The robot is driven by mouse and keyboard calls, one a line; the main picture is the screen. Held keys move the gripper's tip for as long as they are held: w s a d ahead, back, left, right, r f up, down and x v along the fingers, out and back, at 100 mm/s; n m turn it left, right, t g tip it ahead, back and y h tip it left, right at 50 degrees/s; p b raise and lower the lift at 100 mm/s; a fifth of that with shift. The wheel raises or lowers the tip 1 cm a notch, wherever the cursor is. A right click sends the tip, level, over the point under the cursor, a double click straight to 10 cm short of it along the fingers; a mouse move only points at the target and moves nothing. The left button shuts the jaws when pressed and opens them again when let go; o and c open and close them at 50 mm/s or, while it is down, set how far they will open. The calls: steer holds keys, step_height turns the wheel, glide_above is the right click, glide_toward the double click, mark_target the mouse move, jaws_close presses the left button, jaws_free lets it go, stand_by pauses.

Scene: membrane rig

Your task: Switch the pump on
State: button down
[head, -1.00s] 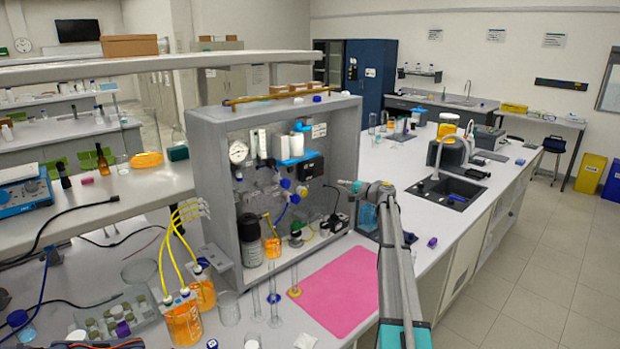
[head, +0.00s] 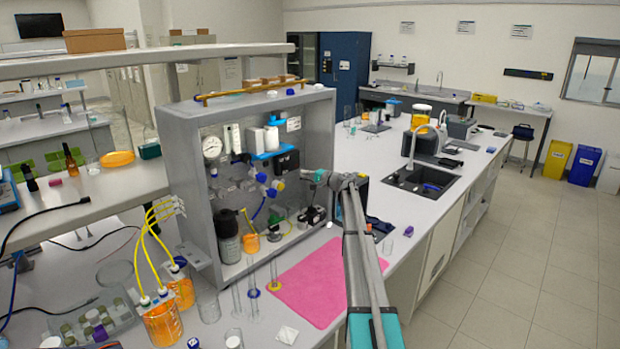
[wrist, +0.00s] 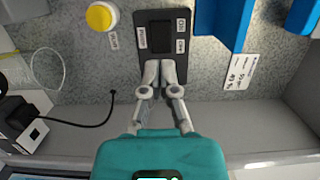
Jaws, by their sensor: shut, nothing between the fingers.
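My gripper (wrist: 160,72) is shut and empty, its fingertips over the lower end of a dark switch panel (wrist: 160,20). A round yellow button (wrist: 101,16) with a small label sits left of the panel. In the head view my gripper (head: 306,175) is at the right side of the grey rig cabinet (head: 187,165), near the yellow-and-blue knobs (head: 278,185). I cannot pick out the pump for certain.
Blue parts (wrist: 222,25) and a white label card (wrist: 240,71) are close on the right in the wrist view. A black cable (wrist: 90,122) runs on the left. A pink mat (head: 315,285) and glass cylinders stand before the cabinet.

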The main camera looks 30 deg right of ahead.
mark_target(284, 168)
steer(key=x, duration=0.8)
steer(key=shift+d, duration=0.1)
